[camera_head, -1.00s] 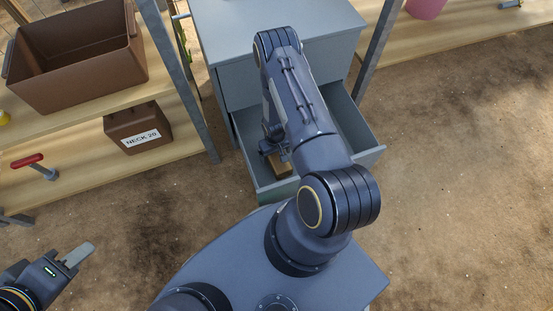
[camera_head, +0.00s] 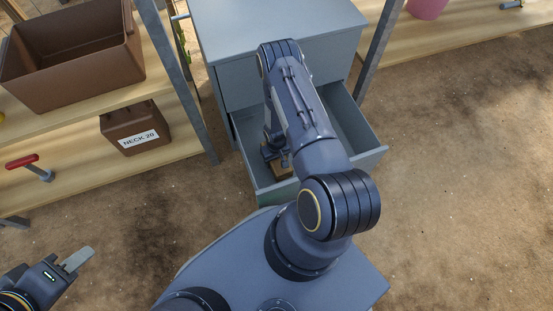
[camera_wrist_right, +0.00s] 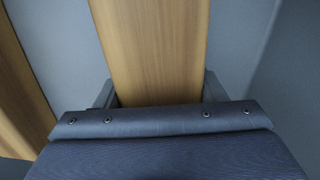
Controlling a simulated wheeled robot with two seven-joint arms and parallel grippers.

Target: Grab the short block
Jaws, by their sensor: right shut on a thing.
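My right gripper (camera_head: 276,160) reaches down into the open grey drawer (camera_head: 372,160). In the right wrist view it (camera_wrist_right: 157,92) is shut on a wooden block (camera_wrist_right: 150,45), with one finger on each side of it. A small part of this block shows in the head view (camera_head: 283,170), mostly hidden by my arm. A second wooden block (camera_wrist_right: 22,85) lies to the left in the right wrist view. The full lengths of both blocks are out of view, so I cannot compare them. My left gripper (camera_head: 76,260) is at the lower left, over the ground, away from the drawer.
The drawer walls stand close around my right gripper, under the grey cabinet top (camera_head: 270,20). A shelf at left holds a large brown bin (camera_head: 85,80), a smaller box labelled NECK 20 (camera_head: 135,128) and a red-handled item (camera_head: 25,162). The ground at right is clear.

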